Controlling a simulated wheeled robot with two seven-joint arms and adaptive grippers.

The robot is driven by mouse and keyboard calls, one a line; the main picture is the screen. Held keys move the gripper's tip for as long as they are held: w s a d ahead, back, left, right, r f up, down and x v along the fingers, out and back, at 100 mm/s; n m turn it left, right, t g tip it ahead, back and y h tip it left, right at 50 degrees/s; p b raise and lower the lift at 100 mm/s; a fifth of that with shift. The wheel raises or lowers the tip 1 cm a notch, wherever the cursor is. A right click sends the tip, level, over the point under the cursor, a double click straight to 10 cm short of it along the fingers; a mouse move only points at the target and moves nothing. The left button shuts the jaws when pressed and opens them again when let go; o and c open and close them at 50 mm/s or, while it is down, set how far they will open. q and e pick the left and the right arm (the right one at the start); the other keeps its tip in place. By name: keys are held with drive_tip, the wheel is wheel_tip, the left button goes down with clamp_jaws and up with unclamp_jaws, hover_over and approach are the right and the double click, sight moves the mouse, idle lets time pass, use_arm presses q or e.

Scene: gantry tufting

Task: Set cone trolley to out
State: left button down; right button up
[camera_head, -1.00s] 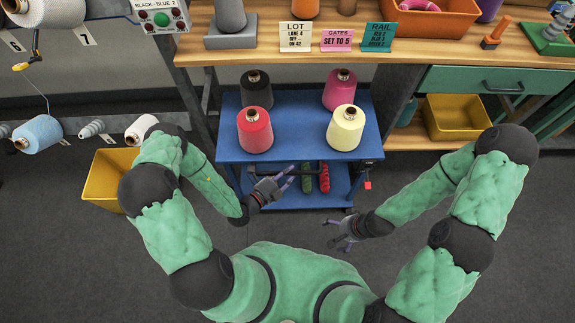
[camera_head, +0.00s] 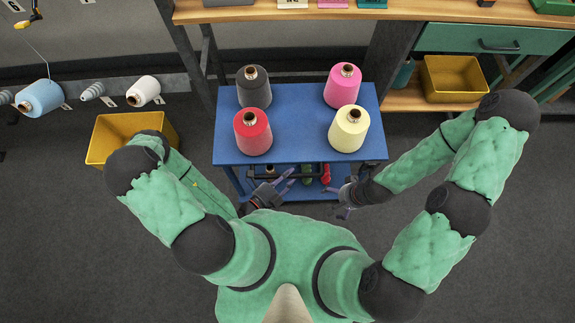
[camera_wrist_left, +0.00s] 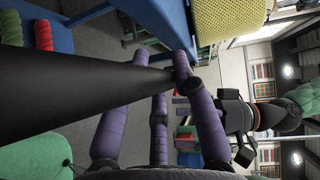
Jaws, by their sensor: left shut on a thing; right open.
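The blue cone trolley (camera_head: 295,125) stands in front of me, out from the workbench, with floor showing between them. Four cones stand upright on its top: black (camera_head: 253,92), pink (camera_head: 343,90), red (camera_head: 252,136) and pale yellow (camera_head: 349,134). My left gripper (camera_head: 284,180) is at the trolley's near side. In the left wrist view its purple fingers (camera_wrist_left: 185,75) are closed around a dark bar (camera_wrist_left: 80,92), which appears to be the trolley's handle. My right gripper (camera_head: 338,193) is open and empty near the trolley's lower right front corner.
The wooden workbench (camera_head: 390,13) runs along the back. A yellow bin (camera_head: 132,135) is on the floor at left, and another yellow bin (camera_head: 453,80) is on a shelf at right. Wall-side cones (camera_head: 40,97) are at far left.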

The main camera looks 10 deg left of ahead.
use_arm(q)
drive_tip(key=shift+s+d, duration=0.2)
drive_tip(key=shift+s, duration=0.3)
drive_tip(key=shift+s+d, duration=0.15)
drive_tip(key=shift+s, duration=0.35)
use_arm(e)
drive_tip(key=shift+s+d, duration=0.1)
drive_tip(key=shift+s, duration=0.25)
use_arm(q)
drive_tip(key=c, duration=1)
unclamp_jaws()
